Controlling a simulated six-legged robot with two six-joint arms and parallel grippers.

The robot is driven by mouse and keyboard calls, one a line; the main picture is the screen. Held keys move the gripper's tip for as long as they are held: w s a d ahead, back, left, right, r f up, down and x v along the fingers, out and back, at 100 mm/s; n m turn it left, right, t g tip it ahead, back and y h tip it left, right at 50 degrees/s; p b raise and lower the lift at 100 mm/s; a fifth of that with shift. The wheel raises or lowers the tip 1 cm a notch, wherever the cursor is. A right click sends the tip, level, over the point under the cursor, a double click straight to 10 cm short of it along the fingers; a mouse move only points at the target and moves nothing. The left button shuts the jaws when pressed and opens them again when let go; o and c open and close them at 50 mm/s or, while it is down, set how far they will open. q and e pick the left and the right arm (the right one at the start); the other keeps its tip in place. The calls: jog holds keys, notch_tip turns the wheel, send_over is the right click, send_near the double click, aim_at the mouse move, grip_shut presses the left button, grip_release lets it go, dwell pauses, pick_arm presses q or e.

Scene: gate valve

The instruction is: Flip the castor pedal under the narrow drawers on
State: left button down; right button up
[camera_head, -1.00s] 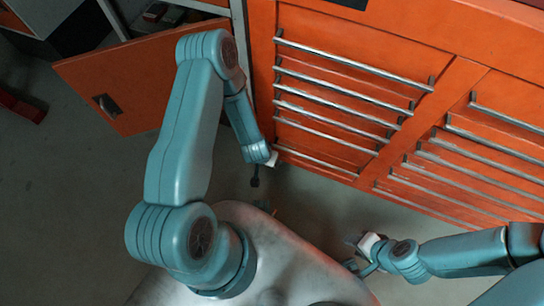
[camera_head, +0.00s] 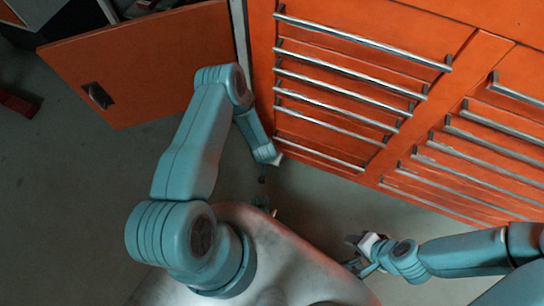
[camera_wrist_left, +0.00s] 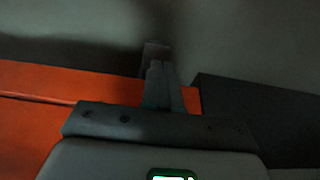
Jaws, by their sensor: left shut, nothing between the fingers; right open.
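The orange cabinet has a left bank of drawers (camera_head: 340,100) and a right bank of drawers (camera_head: 470,160), which is cut off by the picture edge. I cannot tell for sure which bank is the narrow one. No castor pedal can be made out in either view. My left gripper (camera_head: 262,181) is low beside the bottom of the left bank, small and dark in the head view. In the left wrist view its fingers (camera_wrist_left: 160,80) are together, with nothing clearly held. My right gripper (camera_head: 355,242) is open and empty above the floor, in front of the right bank.
An open orange door (camera_head: 140,65) stands out at the left of the drawers. Long metal handles (camera_head: 350,85) stick out from the drawer fronts. Bare floor (camera_head: 90,210) lies at the left. A strip of floor lies between my body and the cabinet.

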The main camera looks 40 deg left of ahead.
pick_arm(q)
jog(key=b+x, duration=0.1)
jog(key=x, duration=0.3)
pick_arm(e)
jog(key=shift+w+d+f, duration=0.15)
jog(key=shift+f, duration=0.65)
pick_arm(q)
jog(key=shift+f, duration=0.15)
pick_arm(e)
jog(key=shift+f, duration=0.2)
